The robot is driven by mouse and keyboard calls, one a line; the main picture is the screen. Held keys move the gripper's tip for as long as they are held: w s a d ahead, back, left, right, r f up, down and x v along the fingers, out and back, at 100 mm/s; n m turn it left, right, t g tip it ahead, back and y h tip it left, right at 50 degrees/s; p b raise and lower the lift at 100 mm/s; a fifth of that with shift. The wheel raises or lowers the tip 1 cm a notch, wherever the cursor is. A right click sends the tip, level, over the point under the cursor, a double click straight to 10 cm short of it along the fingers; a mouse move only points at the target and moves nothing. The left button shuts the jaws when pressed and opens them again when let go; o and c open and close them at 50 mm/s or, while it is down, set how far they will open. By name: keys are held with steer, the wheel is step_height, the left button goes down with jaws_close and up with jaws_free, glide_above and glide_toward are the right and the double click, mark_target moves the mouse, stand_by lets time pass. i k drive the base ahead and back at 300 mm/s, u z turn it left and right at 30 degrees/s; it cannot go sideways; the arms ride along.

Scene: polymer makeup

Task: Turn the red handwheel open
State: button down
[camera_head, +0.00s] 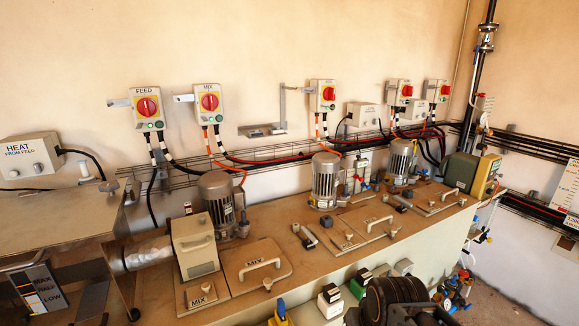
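No large red handwheel stands out clearly. A small red part (357,178) sits beside blue ones on the bench behind the lids, too small to tell its shape or setting. A cluster of small blue and red valve parts (455,288) is low at the right, partly hidden by a dark ribbed object. Another small red part (481,95) is on the pipework at the upper right. Red rotary knobs on yellow plates are on the wall boxes, including FEED (147,107) and MIX (210,102). My gripper is not in view.
A long brown bench (235,306) carries motors (217,200), lids with handles (255,262) and a beige box (195,245). A dark ribbed object (395,300) stands at the front. Bare floor (505,300) shows lower right.

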mark_target(464, 273)
steer(key=z, duration=2)
steer(key=k, duration=0.6)
steer(key=z, duration=0.75)
steer(key=i, duration=1.75)
steer(key=u, duration=0.25)
steer(key=i, duration=1.8)
steer(key=u, duration=1.5)
steer(key=i, duration=0.9)
steer(key=u, duration=1.3)
steer(key=i, duration=0.35)
steer(key=u, duration=0.3)
